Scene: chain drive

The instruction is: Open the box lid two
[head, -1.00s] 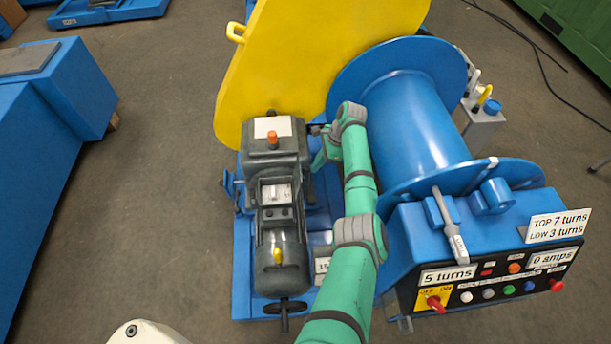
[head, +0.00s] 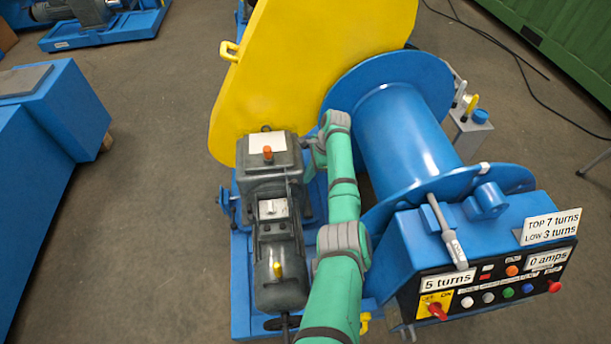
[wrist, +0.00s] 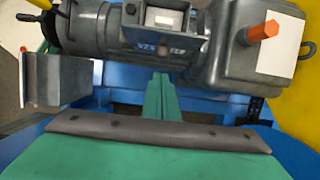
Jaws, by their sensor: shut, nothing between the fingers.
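In the head view my gripper (head: 318,155) is beside the gearbox, partly hidden by my arm.
The grey gearbox (head: 270,165) has an orange plug and white label. A yellow guard (head: 310,60) stands behind it. The blue drum (head: 390,125) and control box (head: 480,265) are to the right of my arm. Floor at left is clear up to a blue block (head: 60,105).

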